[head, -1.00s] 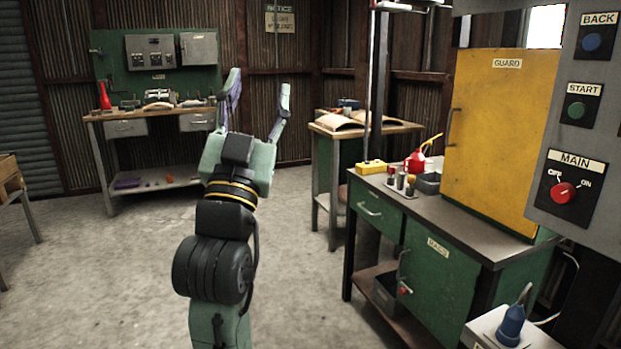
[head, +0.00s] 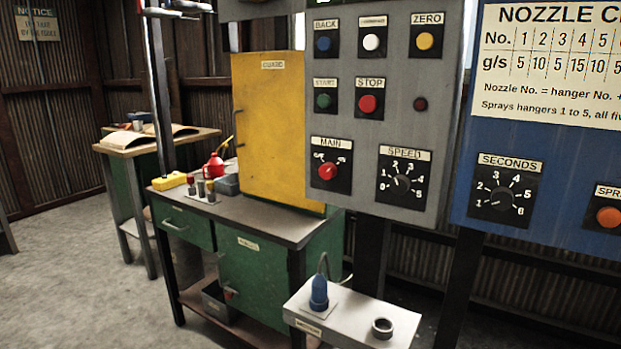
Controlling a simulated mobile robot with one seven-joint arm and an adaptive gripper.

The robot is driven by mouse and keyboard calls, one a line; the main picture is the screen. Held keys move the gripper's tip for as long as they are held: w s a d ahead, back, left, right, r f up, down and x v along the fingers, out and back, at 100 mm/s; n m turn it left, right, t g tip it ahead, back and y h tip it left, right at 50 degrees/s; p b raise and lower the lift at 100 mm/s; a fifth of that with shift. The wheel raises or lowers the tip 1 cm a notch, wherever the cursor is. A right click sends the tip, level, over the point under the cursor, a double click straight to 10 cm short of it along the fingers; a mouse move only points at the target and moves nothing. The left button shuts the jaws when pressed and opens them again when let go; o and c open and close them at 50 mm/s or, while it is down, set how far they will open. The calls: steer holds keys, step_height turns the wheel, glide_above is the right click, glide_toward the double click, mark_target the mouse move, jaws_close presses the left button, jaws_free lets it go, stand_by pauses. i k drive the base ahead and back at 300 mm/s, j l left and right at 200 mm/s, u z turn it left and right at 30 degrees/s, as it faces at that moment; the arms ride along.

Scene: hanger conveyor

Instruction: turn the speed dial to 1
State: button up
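The speed dial (head: 403,183) is a small dark knob on a black plate labelled SPEED, low on the grey control panel (head: 388,120). Numbers run around it, with 0 and 1 on its left side. Its pointer seems to face left, but the knob is too small to tell which number it marks. My gripper and arm are not in view now.
The red MAIN knob (head: 327,171) is left of the dial. The red STOP button (head: 367,103) is above. A blue panel with a SECONDS dial (head: 502,200) stands to the right. A shelf (head: 350,318) with a blue plug (head: 319,293) juts out below.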

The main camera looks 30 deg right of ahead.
mark_target(400, 184)
steer(key=z, duration=1.3)
